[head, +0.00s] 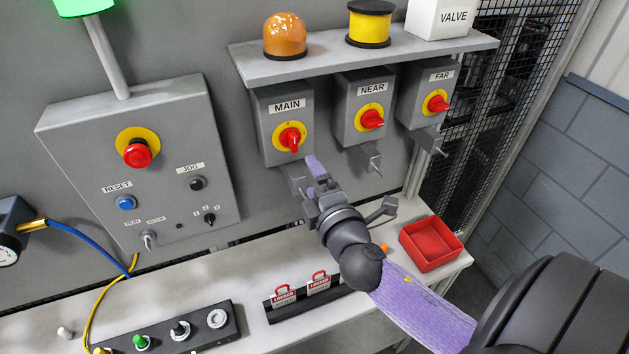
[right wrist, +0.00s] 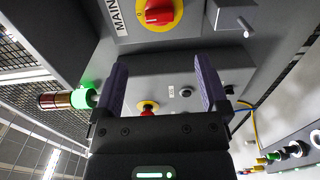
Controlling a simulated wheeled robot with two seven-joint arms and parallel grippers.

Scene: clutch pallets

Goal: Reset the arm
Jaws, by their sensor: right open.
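My right gripper (head: 309,175) is in front of the wall just below the grey MAIN switch box (head: 285,110). Its purple fingers are apart with nothing held, as the right wrist view (right wrist: 163,85) also shows. The MAIN box carries a red knob on a yellow disc (head: 290,138); this knob (right wrist: 160,12) is beyond the fingers at the top of the right wrist view. My right arm reaches in from the lower right over the bench. My left gripper is not in view.
NEAR (head: 363,105) and FAR (head: 424,95) switch boxes hang under a shelf (head: 350,55). A control panel (head: 165,110) is at left. On the bench are a red tray (head: 431,242), locks in a black rack (head: 318,280) and a strip of buttons (head: 180,330). Hoses hang at left.

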